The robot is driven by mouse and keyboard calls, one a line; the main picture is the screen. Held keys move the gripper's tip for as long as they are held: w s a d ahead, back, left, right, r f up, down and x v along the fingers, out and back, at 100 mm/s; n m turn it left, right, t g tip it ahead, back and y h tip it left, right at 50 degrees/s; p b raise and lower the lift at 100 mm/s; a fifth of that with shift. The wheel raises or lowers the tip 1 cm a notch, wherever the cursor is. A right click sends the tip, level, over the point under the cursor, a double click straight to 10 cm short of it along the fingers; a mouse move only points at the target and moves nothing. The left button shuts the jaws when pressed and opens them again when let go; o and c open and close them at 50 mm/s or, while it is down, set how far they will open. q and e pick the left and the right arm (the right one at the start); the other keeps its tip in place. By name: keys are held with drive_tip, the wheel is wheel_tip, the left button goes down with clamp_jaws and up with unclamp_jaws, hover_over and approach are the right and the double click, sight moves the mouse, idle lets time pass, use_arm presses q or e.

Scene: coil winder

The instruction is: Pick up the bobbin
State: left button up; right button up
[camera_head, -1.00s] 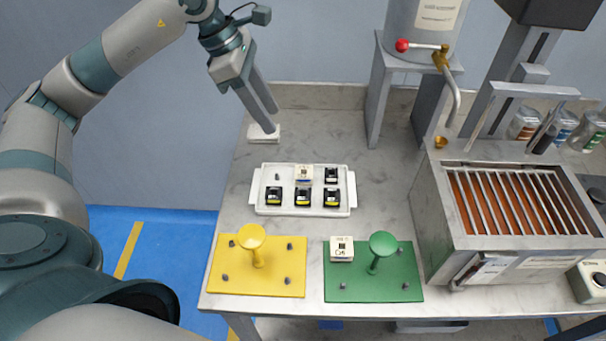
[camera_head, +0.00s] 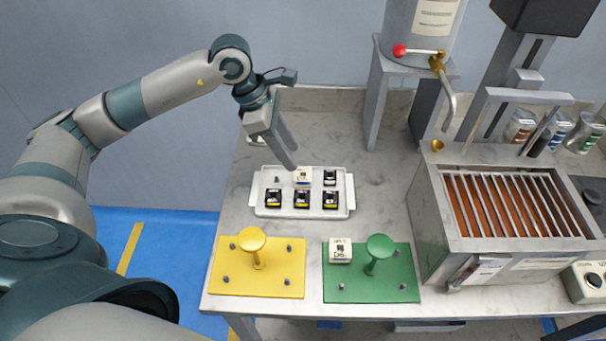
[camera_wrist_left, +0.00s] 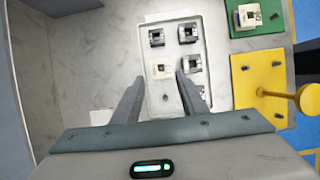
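A white tray (camera_head: 262,208) holds several small coil parts. Another cream part (camera_head: 341,251) sits on the green plate (camera_head: 395,292). Nothing is between the fingers. My right gripper is not in view.
A yellow plate (camera_head: 230,280) with a yellow knob is front left of the tray. A white block (camera_head: 257,150) is behind the tray, partly covered by my gripper. A grilled heater box (camera_head: 430,215) stands to the right. Bare table lies between tray and box.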

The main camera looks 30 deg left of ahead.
sight(300, 174)
use_arm(q)
drive_tip(key=shift+x, duration=0.75)
drive_tip(key=shift+f, duration=0.1)
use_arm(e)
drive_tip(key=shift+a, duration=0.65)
use_arm(q)
drive_tip(key=shift+d, duration=0.1)
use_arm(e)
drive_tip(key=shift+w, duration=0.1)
